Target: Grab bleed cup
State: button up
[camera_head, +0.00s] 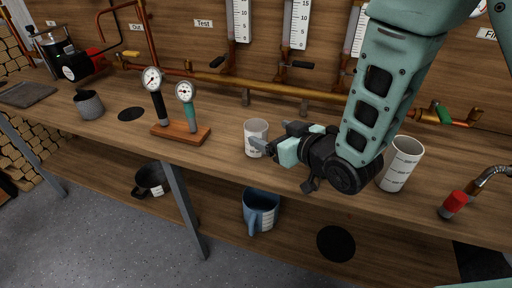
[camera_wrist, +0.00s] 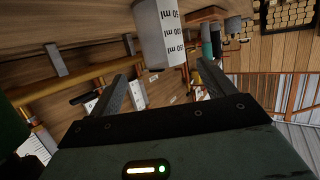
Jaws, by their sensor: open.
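A small white cup (camera_head: 256,138) with a printed label stands upright on the wooden bench in the middle of the head view. In the wrist view a white cup (camera_wrist: 158,34) with ml markings shows at the top, in front of the gap between my fingers. My gripper (camera_head: 279,139) is just right of the cup, low over the bench, with its fingers pointing left at it. It is open in the wrist view (camera_wrist: 168,84), with nothing gripped. Whether a fingertip touches the cup I cannot tell. No label in view reads "bleed cup".
A taller white cup (camera_head: 401,164) stands right of my arm. Two gauges on a wooden block (camera_head: 181,135) and a grey cup (camera_head: 89,105) stand to the left. A brass pipe (camera_head: 290,92) runs behind. A blue jug (camera_head: 262,209) and dark cup (camera_head: 151,181) are on the lower shelf.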

aim_at(249, 124)
jog(key=shift+a+r+p+x, duration=0.1)
jog(key=shift+a+p+x, duration=0.15)
jog(key=shift+x, duration=1.35)
jog(key=shift+a+r+p+x, duration=0.1)
jog(key=shift+r+p+x, duration=0.1)
jog(key=shift+x, duration=1.4)
jog(key=shift+s, duration=0.15)
jog(key=c, duration=1)
